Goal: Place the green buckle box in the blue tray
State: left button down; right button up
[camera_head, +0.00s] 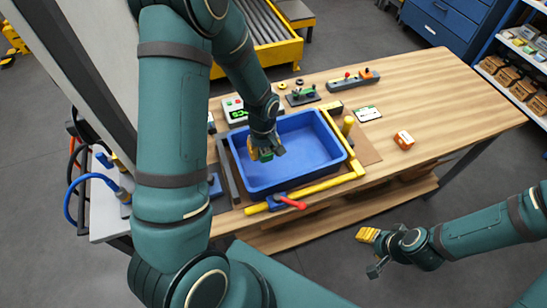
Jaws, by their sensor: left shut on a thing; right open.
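The blue tray (300,165) sits on the wooden table, framed by yellow bars at its right and front. My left gripper (266,155) is over the left part of the tray, pointing down, and is shut on the green buckle box (267,157). Only a small green patch of the box shows between the fingers; whether it touches the tray floor I cannot tell. My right gripper (371,252) is open and empty, off the front edge of the table at the lower right.
An orange-and-white box (404,140) and a white-green card (367,114) lie right of the tray on the wooden table (440,95). A red-handled clamp (290,202) is at the tray's front. Fixtures with knobs (353,80) stand behind. The table's right part is clear.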

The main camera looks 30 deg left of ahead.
aim_at(265, 167)
pick_arm(q)
notch_tip(265, 167, down, 6)
jog(key=shift+f, duration=0.35)
jog(key=shift+b, duration=0.4)
jog(key=c, duration=0.6)
grip_release()
jog(key=shift+f, duration=0.1)
